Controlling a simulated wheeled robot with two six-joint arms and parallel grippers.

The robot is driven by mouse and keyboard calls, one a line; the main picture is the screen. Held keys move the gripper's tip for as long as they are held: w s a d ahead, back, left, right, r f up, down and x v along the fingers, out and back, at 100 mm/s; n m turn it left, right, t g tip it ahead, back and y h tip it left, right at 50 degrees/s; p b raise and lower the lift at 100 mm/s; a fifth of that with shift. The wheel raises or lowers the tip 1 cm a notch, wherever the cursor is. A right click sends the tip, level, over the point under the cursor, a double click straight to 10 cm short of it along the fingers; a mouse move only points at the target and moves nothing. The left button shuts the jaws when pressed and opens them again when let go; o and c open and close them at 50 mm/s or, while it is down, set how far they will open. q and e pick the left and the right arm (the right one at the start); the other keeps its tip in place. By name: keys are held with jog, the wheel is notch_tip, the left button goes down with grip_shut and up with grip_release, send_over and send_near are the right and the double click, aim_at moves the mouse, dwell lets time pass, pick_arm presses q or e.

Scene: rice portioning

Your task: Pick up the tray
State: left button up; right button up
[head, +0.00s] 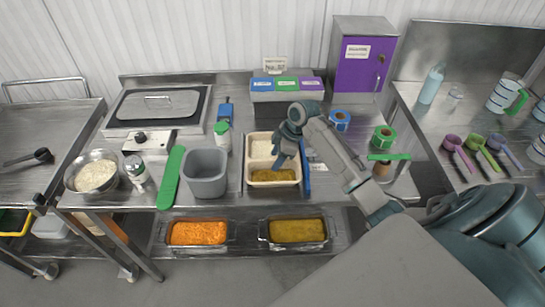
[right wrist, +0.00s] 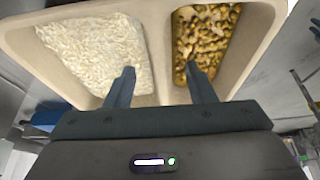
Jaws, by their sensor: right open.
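The tray (head: 274,184) is a beige two-compartment tray on the steel counter, near the middle of the head view. White rice (head: 261,148) fills its far compartment and a yellow-brown curry (head: 272,175) lies in the near one. My right gripper (head: 279,165) is over the tray, pointing down. In the right wrist view the tray's divider (right wrist: 163,45) shows between rice and curry. There my right gripper (right wrist: 160,78) is open, its two fingers apart with the divider between them in the picture. I cannot tell whether the fingers touch the tray. My left gripper is not in view.
Pans of orange (head: 198,233) and yellow (head: 298,231) food sit on the lower shelf.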

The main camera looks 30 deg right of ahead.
jog(key=shift+a+f, duration=0.25)
jog(key=shift+f, duration=0.15)
jog(key=shift+w+f, duration=0.1)
jog(key=shift+f, duration=0.15)
jog(key=shift+a+f, duration=0.1)
jog(key=shift+c, duration=0.6)
jog(key=c, duration=0.9)
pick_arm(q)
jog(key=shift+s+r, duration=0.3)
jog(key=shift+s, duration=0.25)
pick_arm(e)
grip_shut()
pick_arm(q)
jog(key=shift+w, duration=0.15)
pick_arm(e)
jog(key=shift+w, duration=0.1)
